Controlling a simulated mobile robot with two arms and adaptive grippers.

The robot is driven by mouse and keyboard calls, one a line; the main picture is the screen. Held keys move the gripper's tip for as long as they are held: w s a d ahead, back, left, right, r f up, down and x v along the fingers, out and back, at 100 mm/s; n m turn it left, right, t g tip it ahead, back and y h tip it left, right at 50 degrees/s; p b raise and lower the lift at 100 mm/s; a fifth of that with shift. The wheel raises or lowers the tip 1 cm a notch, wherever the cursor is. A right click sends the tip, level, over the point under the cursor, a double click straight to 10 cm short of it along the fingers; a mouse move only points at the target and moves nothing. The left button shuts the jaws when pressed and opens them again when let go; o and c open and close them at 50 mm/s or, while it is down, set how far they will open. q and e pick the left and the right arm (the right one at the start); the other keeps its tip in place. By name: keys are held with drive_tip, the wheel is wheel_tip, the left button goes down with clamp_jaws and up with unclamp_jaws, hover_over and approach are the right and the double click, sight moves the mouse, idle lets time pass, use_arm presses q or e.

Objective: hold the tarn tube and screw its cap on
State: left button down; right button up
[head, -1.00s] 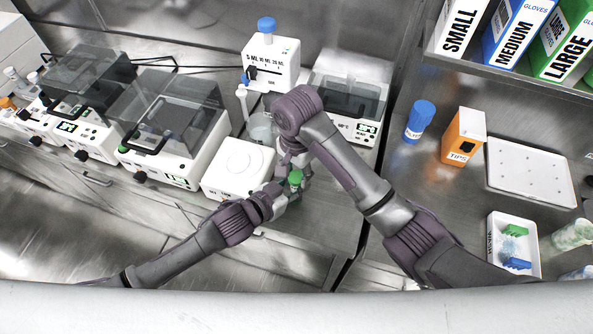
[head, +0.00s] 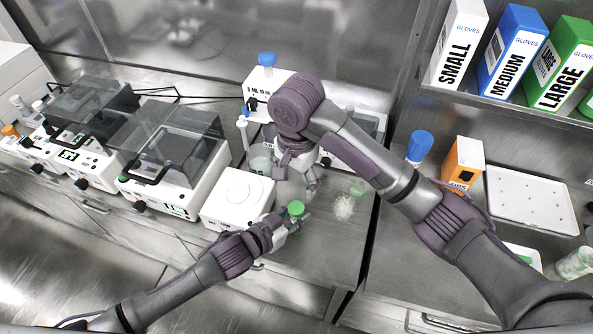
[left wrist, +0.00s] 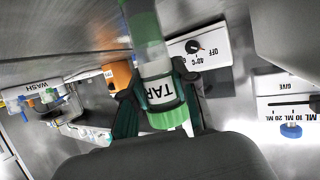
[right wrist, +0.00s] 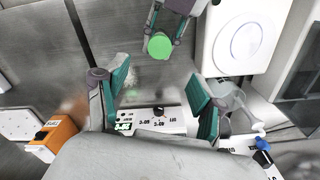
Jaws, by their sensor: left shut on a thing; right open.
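The tarn tube (left wrist: 160,92) is a clear tube with a white label reading "TAR", held upright; it appears upside down in the left wrist view, with green at its far end. Its green cap (head: 296,208) sits at the tube's top, and shows from above in the right wrist view (right wrist: 160,46). I cannot tell how tight it is. My left gripper (head: 280,226) is shut around the tube at the label, below the cap. My right gripper (right wrist: 157,84) is open and empty, apart from the cap, its fingers pointing down close by.
A white device with a round plate (head: 238,193) stands just left of the tube. Behind are a white dispenser (head: 262,88) and lidded machines (head: 168,150). A blue-capped bottle (head: 420,147), an orange tips box (head: 462,160) and a white tray (head: 530,197) are right. Bare bench lies in front.

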drive_tip(key=shift+r, duration=1.5)
use_arm(q)
drive_tip(key=c, duration=0.8)
unclamp_jaws()
drive_tip(key=v, duration=1.2)
drive_tip(key=shift+s, duration=0.1)
use_arm(e)
drive_tip(key=shift+a, duration=0.1)
